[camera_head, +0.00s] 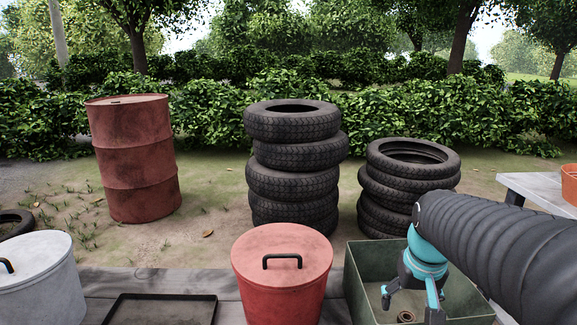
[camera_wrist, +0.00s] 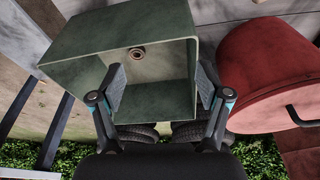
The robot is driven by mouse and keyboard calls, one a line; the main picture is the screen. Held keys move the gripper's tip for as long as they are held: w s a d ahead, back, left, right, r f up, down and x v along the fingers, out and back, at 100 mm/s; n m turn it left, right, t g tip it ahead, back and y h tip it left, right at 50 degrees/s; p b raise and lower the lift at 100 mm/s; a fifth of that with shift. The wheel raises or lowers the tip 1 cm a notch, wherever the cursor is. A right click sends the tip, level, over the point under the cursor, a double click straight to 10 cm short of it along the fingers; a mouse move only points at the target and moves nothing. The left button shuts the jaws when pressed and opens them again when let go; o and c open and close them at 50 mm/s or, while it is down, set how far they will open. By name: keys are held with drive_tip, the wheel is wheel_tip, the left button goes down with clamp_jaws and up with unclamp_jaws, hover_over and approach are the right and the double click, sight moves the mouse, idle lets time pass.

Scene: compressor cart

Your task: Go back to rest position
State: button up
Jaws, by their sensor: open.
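My gripper (camera_head: 412,300) is open and empty. In the head view it reaches down over the green box (camera_head: 356,290) at the lower right, its fingers apart. In the wrist view my gripper (camera_wrist: 162,92) shows its two spread fingers in front of the open green box (camera_wrist: 75,50). A small brown ring-shaped part (camera_wrist: 137,53) lies inside the box, apart from the fingers. The ring also shows in the head view (camera_head: 406,316), low between the fingers. My arm comes in from the right edge.
A red lidded bin (camera_head: 283,262) stands just left of the box. A dark tray (camera_head: 160,311) and a grey lidded bin (camera_head: 40,275) are farther left. Tyre stacks (camera_head: 293,165) and a rusty barrel (camera_head: 135,160) stand behind. A pale table (camera_head: 535,190) is at right.

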drive_tip(key=s+a+t, duration=0.1)
drive_tip(key=s+a, duration=0.2)
drive_tip(key=s, duration=0.3)
drive_tip(key=s+a+n+t, duration=0.1)
drive_tip(key=s+a+t, duration=0.1)
drive_tip(key=s+a, duration=0.2)
drive_tip(key=shift+s+r, duration=0.15)
drive_tip(key=shift+s, duration=1.4)
drive_tip(key=shift+a, duration=0.1)
